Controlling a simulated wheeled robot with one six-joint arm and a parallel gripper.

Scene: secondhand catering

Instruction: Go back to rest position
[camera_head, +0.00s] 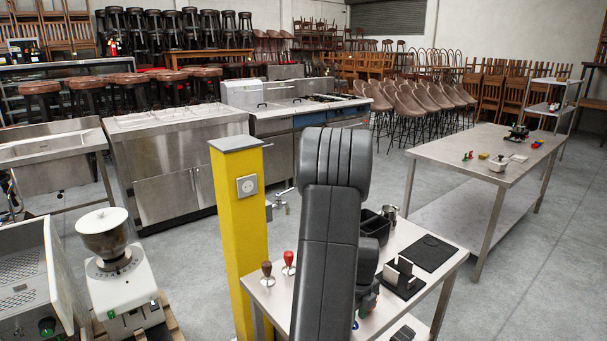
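My dark grey arm rises from the bottom middle of the head view and bends over at its top. It stands in front of the small steel table (441,263). My gripper cannot be made out; my own arm links may hide it. Whether it holds anything does not show. The arm also covers part of the small table's top.
A yellow post (237,240) with a socket stands left of my arm. A white grinder (122,285) is at lower left. Two tampers, a black mat (429,253) and a steel jug (389,214) are on the small table. A long steel table (480,160) stands right; floor between is clear.

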